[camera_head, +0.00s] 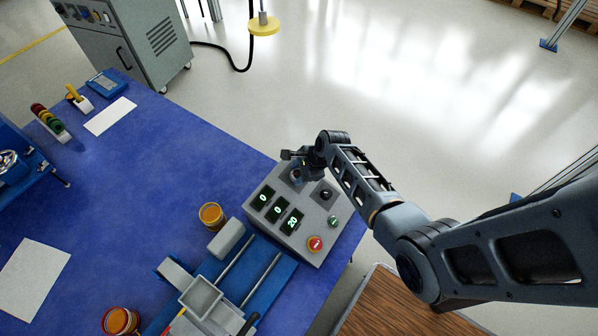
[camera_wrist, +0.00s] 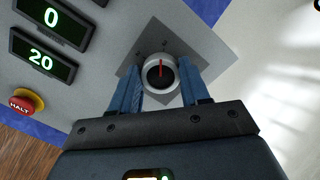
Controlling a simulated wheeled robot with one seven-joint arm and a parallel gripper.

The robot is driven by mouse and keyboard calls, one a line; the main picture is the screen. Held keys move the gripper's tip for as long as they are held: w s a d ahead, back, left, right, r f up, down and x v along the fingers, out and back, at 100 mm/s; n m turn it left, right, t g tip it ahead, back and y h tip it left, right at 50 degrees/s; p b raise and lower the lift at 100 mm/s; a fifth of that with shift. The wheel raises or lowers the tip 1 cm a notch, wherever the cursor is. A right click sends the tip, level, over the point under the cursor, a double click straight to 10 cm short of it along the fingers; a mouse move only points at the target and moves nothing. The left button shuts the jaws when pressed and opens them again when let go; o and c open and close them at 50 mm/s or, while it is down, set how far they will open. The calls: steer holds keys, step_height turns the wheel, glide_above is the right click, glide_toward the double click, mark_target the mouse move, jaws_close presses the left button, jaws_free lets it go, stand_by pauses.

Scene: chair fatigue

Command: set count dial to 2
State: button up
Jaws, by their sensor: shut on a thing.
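The grey control box (camera_head: 262,196) stands on the blue table and has three green displays, reading 0, 0 and 20. My gripper (camera_head: 296,172) reaches down over its far corner. In the wrist view my gripper (camera_wrist: 162,84) is shut on a round silver dial (camera_wrist: 160,66), one blue finger on each side. The dial's red pointer line points to the top of the picture. It sits on a darker square plate (camera_wrist: 196,44); marks around it are too small to read. A second, black knob (camera_head: 325,195) is beside it on the box.
A red HALT button (camera_wrist: 27,102) on a yellow collar and a green button (camera_head: 333,221) are on the box. A blue slide fixture (camera_head: 279,278) and an orange-topped pot (camera_head: 211,214) stand to its left. The table's right edge is close by.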

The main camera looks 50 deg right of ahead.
steer(key=n, duration=1)
steer(key=shift+s+g, duration=0.1)
steer(key=shift+g, duration=0.3)
steer(key=shift+n, duration=0.4)
steer(key=o, duration=1.1)
steer(key=shift+c, duration=0.2)
steer(key=p+v, duration=0.1)
steer(key=v, duration=0.6)
steer(key=shift+r, duration=0.35)
steer(key=shift+s, duration=0.15)
